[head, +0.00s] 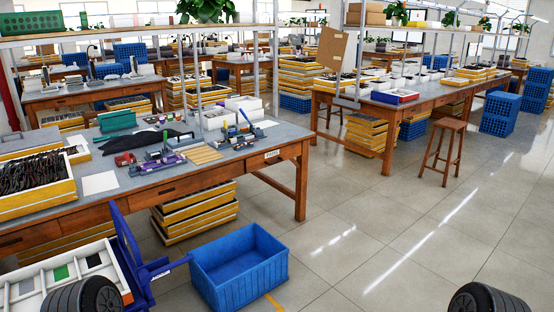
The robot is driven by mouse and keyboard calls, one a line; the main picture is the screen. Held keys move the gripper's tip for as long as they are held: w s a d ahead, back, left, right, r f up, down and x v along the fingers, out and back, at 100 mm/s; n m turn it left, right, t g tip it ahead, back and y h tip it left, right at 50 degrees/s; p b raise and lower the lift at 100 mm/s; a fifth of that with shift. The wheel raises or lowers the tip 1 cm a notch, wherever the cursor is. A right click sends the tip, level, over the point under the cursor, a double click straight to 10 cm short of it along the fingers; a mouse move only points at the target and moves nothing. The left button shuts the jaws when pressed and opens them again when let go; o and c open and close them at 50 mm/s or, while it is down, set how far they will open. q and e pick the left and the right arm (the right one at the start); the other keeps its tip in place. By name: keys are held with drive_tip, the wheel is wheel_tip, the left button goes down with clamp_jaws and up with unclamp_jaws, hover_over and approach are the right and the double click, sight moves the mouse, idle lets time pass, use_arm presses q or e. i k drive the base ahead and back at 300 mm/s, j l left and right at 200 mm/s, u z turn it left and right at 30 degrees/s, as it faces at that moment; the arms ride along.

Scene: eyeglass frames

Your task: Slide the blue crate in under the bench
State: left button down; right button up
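The blue crate (238,281) is an open-topped, ribbed plastic box with nothing seen inside. It stands upright on the tiled floor, in front of the near bench and apart from its right-hand legs. The near bench (284,135) has a grey top, a wooden frame and drawers. A stack of yellow-edged trays (195,213) stands under it, behind and left of the crate. Under the bench's right end, right of this stack, the floor looks bare. Neither of my grippers shows; only dark rounded parts, apparently of my arms, show at the bottom corners.
A blue trolley frame (132,262) stands close to the crate's left side. A white divided tray (100,262) is beside it. Tools and trays crowd the near bench top. A wooden stool (443,150) and another bench (390,108) stand farther right. The floor right of the crate is open.

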sight(230, 271)
drive_tip(key=i+j+z, duration=0.35)
drive_tip(key=i, duration=0.25)
drive_tip(key=i+j+z, duration=0.3)
drive_tip(key=i, duration=0.3)
drive_tip(key=i+j+z, duration=0.35)
drive_tip(key=i+j, duration=0.3)
drive_tip(key=j, duration=0.15)
drive_tip(key=i+j+z, duration=0.1)
drive_tip(key=j, duration=0.2)
drive_tip(key=i+j, duration=0.35)
drive_tip(key=i, duration=0.1)
